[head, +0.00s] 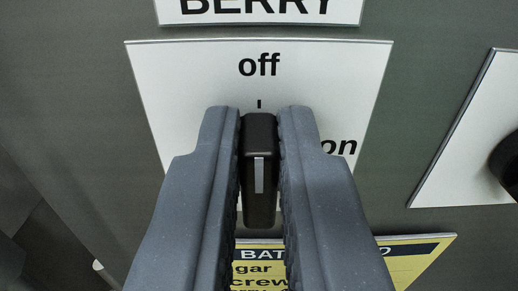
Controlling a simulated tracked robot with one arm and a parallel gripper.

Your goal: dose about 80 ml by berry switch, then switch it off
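The berry switch (260,170) is a black knob with a light pointer line, on a white plate (200,75) under the BERRY label (255,10). The plate reads "off" at the top, above a short tick, and "on" at the right, partly hidden by my right finger. The pointer line stands upright, in line with the "off" tick. My gripper (260,115) has one grey finger on each side of the knob, and the knob fills the space between the fingertips. No dosed amount or display is in view.
A yellow batch card (412,258) sits below the switch, mostly hidden by my fingers. Another white plate (465,140) with a dark knob (508,165) is at the right edge. The grey panel (440,60) is bare around the plates.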

